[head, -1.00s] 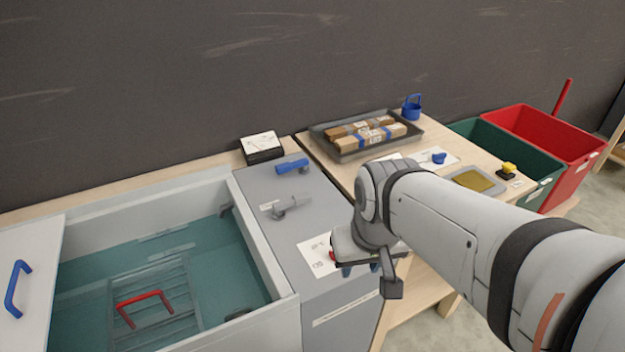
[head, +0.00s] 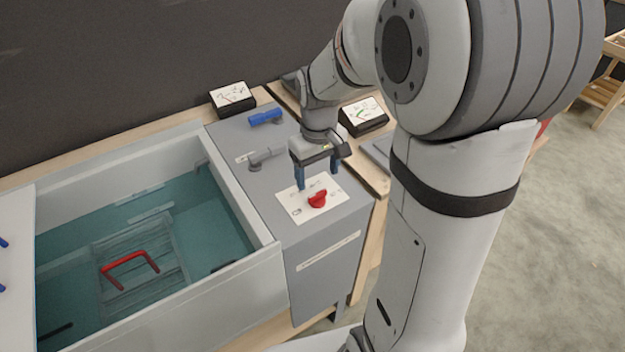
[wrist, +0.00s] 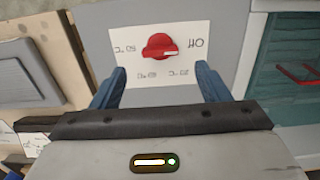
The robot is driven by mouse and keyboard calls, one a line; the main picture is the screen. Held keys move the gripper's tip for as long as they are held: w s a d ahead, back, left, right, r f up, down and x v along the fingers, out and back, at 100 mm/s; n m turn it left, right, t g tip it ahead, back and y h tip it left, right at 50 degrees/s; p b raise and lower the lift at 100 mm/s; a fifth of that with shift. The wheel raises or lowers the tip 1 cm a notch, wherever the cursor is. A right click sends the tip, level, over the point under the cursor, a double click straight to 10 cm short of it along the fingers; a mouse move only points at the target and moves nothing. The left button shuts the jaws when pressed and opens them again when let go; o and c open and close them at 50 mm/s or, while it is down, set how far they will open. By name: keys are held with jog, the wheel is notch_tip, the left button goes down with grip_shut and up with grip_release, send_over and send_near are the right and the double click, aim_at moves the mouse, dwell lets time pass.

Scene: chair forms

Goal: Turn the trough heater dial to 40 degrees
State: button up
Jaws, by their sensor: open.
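The red heater dial (head: 318,199) sits on a white label plate (head: 296,208) on top of the grey cabinet beside the trough. In the wrist view, the dial (wrist: 157,46) has a pale mark pointing right, towards the OFF lettering. The other temperature labels are upside down and small; the one at left seems to read 50. My gripper (head: 318,178) is open, pointing down above the plate and just behind the dial. In the wrist view, its blue fingers (wrist: 160,72) stand either side of the dial, apart from it.
The water-filled trough (head: 262,262) stands left of the cabinet, with a red-handled rack (head: 130,262) inside. Black boxes with white tops (head: 232,98) (head: 362,116) stand at the back and on the bench.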

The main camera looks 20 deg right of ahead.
aim_at(317, 193)
notch_tip(317, 193, down, 6)
jog(key=shift+f, duration=0.1)
jog(key=shift+c, duration=0.2)
jog(key=c, duration=1)
